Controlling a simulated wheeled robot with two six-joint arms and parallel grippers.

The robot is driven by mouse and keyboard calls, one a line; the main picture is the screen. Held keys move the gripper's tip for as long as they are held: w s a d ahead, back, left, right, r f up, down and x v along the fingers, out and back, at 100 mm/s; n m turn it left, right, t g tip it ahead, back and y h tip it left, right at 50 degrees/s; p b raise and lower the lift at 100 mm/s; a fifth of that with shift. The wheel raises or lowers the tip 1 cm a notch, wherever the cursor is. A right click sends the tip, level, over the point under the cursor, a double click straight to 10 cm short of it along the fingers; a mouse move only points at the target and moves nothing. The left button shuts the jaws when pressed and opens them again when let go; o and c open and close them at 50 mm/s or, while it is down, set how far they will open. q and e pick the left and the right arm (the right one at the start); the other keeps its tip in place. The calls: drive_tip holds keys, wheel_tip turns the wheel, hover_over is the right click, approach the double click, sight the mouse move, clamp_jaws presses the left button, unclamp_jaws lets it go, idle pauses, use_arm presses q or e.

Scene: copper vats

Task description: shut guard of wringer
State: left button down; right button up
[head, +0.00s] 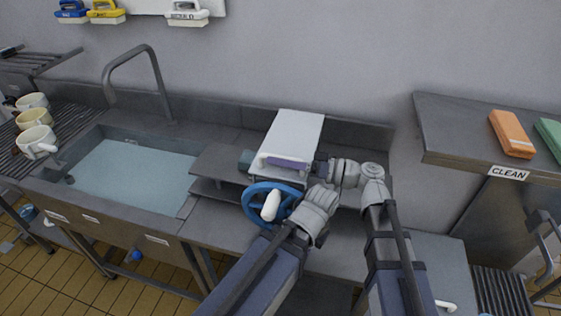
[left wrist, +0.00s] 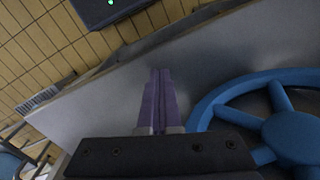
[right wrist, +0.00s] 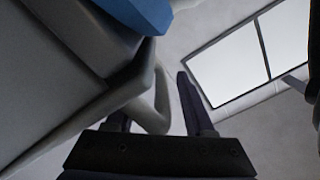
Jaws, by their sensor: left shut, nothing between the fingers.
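The wringer's guard (head: 296,130) is a flat white panel above the rollers, against the back wall; its exact tilt is hard to judge. A pale handle (head: 264,160) runs along its front edge. My right gripper (head: 288,163) is at this handle. In the right wrist view its fingers (right wrist: 158,100) are spread, with the grey loop of the handle (right wrist: 160,102) between them. The wringer's blue wheel (head: 262,199) has a white knob. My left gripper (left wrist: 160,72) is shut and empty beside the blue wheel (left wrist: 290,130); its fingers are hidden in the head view.
A water-filled sink (head: 130,175) lies left of the wringer, with mugs (head: 36,140) on a rack. At right, a shelf (head: 450,135) labelled CLEAN holds an orange block (head: 511,134) and a green block. My forearms cover much of the counter front.

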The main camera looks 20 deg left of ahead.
drive_tip(key=shift+d, duration=0.1)
drive_tip(key=d, duration=0.7)
drive_tip(key=shift+d, duration=0.3)
drive_tip(key=shift+d, duration=0.1)
drive_tip(key=d, duration=1.3)
drive_tip(key=shift+d, duration=0.35)
idle(0.7)
drive_tip(key=shift+f, duration=0.15)
idle(0.6)
